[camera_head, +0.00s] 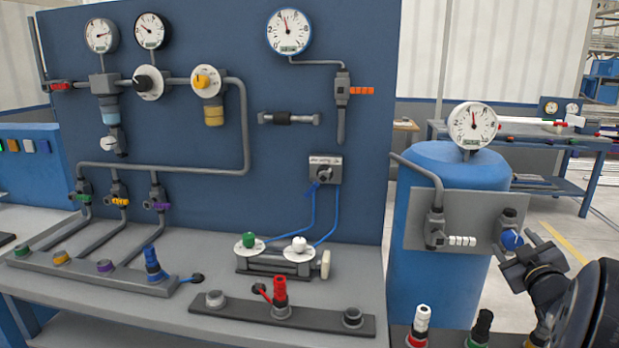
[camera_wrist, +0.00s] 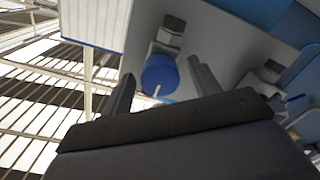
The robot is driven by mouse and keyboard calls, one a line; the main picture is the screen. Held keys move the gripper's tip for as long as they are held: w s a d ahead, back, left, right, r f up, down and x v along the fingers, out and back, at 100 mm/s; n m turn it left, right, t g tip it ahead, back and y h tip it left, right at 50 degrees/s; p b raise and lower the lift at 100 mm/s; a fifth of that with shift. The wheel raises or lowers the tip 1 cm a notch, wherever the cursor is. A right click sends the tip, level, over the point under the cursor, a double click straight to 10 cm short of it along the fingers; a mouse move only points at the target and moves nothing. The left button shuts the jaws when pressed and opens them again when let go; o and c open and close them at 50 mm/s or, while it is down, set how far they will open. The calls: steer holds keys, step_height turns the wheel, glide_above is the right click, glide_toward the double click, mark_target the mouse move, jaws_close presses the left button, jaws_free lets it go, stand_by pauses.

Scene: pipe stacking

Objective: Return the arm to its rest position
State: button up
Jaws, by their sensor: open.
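My gripper (camera_head: 523,249) is at the right of the head view, in front of the grey plate on the blue tank. In the wrist view its two fingers (camera_wrist: 165,85) stand apart. A round blue knob (camera_wrist: 160,73) shows between and beyond them, with nothing visibly held. The same blue knob (camera_head: 511,240) shows just beyond the gripper in the head view. Whether the fingers touch it cannot be told. Part of my dark arm fills the lower right corner of the head view.
The blue tank (camera_head: 452,285) carries a gauge (camera_head: 472,125) and the grey plate (camera_head: 415,216). Below stand a white-and-red fitting (camera_head: 421,322) and a dark-and-green one (camera_head: 482,328). Left is a workbench (camera_head: 345,280) with a blue panel (camera_head: 230,140), pipes, gauges and upright red and blue fittings.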

steer(key=m+p, duration=0.4)
steer(key=m, duration=0.1)
steer(key=shift+r, duration=0.2)
steer(key=m+p, duration=0.4)
steer(key=m, duration=0.1)
steer(key=shift+p, duration=0.35)
steer(key=shift+s+a+f, duration=0.1)
steer(key=shift+s+f, duration=0.15)
steer(key=shift+s, duration=0.15)
steer(key=shift+s+a, duration=0.2)
steer(key=shift+s, duration=0.45)
steer(key=shift+b, duration=0.3)
